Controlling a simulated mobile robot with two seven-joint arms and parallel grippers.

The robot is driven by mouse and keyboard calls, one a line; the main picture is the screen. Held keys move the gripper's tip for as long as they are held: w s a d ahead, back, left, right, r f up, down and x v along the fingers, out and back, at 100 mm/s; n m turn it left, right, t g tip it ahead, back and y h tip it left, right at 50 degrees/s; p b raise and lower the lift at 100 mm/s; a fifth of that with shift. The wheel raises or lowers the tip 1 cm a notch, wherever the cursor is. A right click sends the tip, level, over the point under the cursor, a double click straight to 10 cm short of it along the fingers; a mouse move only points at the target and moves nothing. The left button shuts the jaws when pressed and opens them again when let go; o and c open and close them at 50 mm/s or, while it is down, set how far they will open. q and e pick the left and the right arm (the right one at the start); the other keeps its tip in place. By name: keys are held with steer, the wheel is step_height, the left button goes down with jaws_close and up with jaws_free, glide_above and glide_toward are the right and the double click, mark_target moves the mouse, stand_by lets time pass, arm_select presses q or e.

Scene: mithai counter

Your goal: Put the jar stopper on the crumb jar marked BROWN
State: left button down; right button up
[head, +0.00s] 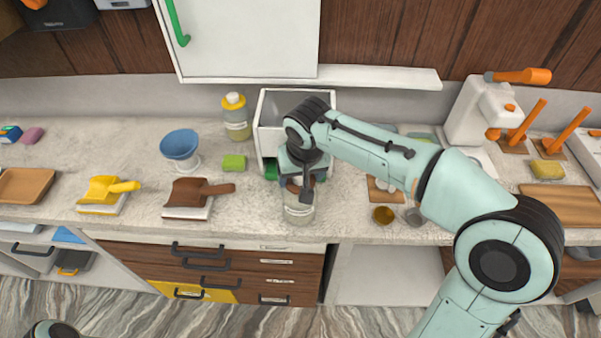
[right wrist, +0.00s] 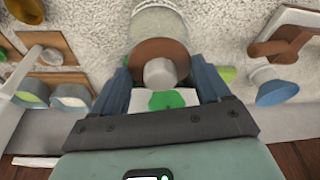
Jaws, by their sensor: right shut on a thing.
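A clear glass jar (head: 299,214) stands near the counter's front edge, below my right gripper (head: 300,185); no marking on it is legible. The jar also shows at the top of the right wrist view (right wrist: 160,20). The brown stopper (right wrist: 152,52) with its grey knob (right wrist: 159,73) is between the two fingers of my right gripper (right wrist: 163,82), which is shut on it. The stopper is at the jar's mouth; I cannot tell whether it is seated or just above. In the head view the gripper mostly hides it. My left gripper is out of view.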

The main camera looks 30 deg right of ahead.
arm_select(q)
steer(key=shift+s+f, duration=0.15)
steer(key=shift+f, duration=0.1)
arm_select(e)
steer(key=shift+f, duration=0.35)
steer(key=o, duration=1)
steer(key=shift+r, duration=0.1)
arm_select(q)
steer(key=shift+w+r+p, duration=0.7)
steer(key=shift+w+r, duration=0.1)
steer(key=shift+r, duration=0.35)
arm_select(e)
steer(key=v, duration=1.3)
steer(key=shift+w+r, duration=0.1)
steer(key=shift+r, duration=0.05)
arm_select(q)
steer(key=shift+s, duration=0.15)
